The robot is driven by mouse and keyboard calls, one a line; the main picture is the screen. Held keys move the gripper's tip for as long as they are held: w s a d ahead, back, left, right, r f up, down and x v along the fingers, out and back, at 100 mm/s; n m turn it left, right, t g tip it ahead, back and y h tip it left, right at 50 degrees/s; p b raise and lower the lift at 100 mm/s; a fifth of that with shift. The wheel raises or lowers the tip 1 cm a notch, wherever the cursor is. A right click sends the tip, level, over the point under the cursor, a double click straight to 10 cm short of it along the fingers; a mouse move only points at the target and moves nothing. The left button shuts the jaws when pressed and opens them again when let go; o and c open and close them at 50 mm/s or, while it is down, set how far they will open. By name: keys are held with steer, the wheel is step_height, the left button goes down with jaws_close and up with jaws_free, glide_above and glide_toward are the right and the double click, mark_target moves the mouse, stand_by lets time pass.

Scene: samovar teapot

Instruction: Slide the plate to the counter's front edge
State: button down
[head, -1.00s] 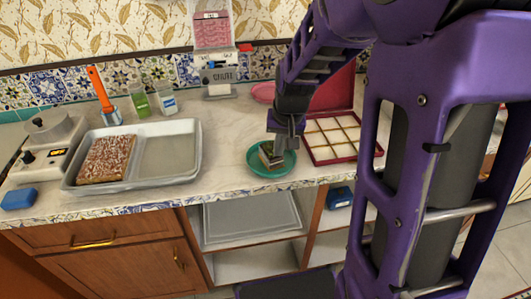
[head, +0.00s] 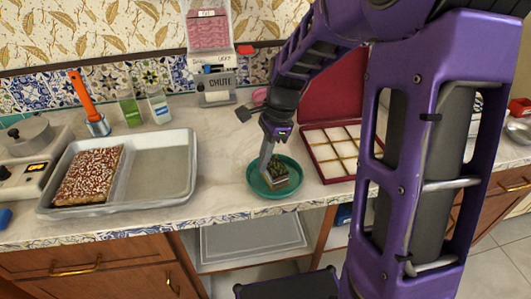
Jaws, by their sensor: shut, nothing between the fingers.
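The green plate (head: 287,187) sits on the counter (head: 222,165) close to its front edge, left of the red box. A small square piece of cake with a green top (head: 281,173) rests on the plate. My gripper (head: 266,170) points down over the plate, at the left side of the cake piece. Its fingers are shut with nothing between them. I cannot tell whether the fingertips touch the plate or the cake.
An open red box (head: 314,178) with white compartments stands just right of the plate. A metal tray (head: 190,165) with a large cake (head: 90,176) lies to the left. A chute dispenser (head: 214,85) stands behind. Counter between tray and plate is clear.

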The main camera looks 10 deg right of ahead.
mark_target(256, 186)
steer(key=x, duration=0.5)
steer(key=shift+f+b, duration=0.15)
steer(key=shift+b, duration=0.2)
steer(key=shift+s+a, duration=0.15)
steer(key=shift+a, duration=1)
steer(key=p+v, duration=0.7)
steer(key=v, duration=0.3)
steer(key=shift+p, duration=0.3)
